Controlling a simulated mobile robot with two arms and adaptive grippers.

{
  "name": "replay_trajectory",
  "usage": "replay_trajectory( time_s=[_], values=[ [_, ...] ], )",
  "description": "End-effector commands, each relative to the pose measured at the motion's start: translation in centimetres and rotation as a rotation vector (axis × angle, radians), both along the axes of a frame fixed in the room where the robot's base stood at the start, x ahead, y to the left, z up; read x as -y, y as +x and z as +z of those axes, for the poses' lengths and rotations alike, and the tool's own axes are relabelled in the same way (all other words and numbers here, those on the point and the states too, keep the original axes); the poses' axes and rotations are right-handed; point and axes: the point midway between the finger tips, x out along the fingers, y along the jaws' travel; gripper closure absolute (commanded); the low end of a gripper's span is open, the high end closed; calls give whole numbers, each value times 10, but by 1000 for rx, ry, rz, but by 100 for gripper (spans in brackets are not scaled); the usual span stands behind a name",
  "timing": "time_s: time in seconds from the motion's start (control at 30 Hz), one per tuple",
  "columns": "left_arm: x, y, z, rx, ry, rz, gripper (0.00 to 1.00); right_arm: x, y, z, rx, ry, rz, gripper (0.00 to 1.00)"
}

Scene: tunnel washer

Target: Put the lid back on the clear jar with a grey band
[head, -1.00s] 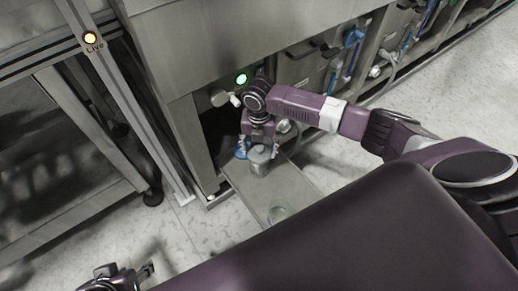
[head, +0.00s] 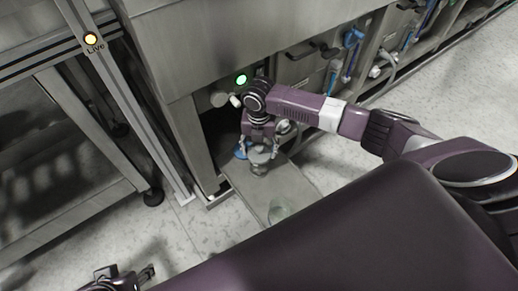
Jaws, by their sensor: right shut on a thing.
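A small jar with a grey band (head: 259,170) stands on a grey metal shelf (head: 290,183) below the machine. My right gripper (head: 261,150) points down directly above it and is shut on a flat grey piece, seemingly the lid (head: 262,157). The lid is at the jar's top; whether it touches the rim I cannot tell. A clear glass-like jar (head: 279,213) stands nearer on the shelf, partly cut off by my body. My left gripper (head: 147,273) is at the bottom left, far from the shelf; its finger gap is unclear.
A blue round thing (head: 240,152) lies left of my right gripper. The steel machine front (head: 230,45) with a green lamp (head: 241,79) rises close behind. A metal frame post (head: 135,110) stands left. The shelf between the two jars is clear.

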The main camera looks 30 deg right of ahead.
Motion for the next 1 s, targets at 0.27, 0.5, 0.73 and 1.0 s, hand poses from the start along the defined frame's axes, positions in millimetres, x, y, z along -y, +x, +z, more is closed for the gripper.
replay_trajectory(
  time_s=[0.27,0.5,0.73,1.0],
  values=[
    [-1,-4,0,-16,3,4,60,0,0,0,0,0,0,56],
    [-3,-10,0,-37,6,5,60,0,0,0,0,0,0,56],
    [-4,-14,-1,-55,10,6,60,0,0,0,0,0,0,56],
    [-5,-18,-1,-70,13,8,60,0,0,0,0,0,1,56]
  ],
)
